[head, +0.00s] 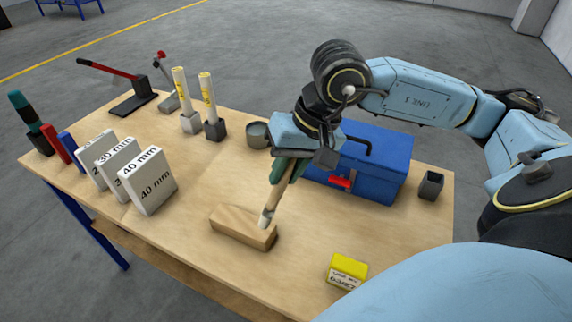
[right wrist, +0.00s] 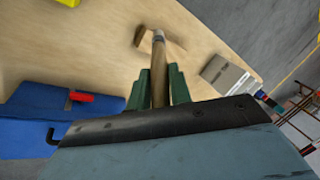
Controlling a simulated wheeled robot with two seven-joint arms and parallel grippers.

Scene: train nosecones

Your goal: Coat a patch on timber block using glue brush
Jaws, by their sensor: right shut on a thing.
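The timber block (head: 237,226) lies on the wooden table near its front edge. My right gripper (head: 284,172) is shut on the glue brush (head: 275,198), whose wooden handle slants down to a pale tip. In the head view the tip is at the right end of the block's top; I cannot tell whether it touches. In the right wrist view the brush (right wrist: 159,70) stands between the green fingers, with part of the block (right wrist: 138,36) beyond its tip. My left gripper is not in view. A grey pot (head: 257,135) stands behind the gripper.
A blue toolbox (head: 385,165) with a red latch stands right of the gripper. A yellow-topped box (head: 347,270) is at the front right, a dark cup (head: 431,185) at the right edge. White blocks marked in mm (head: 150,182) stand at left. Table around the timber block is clear.

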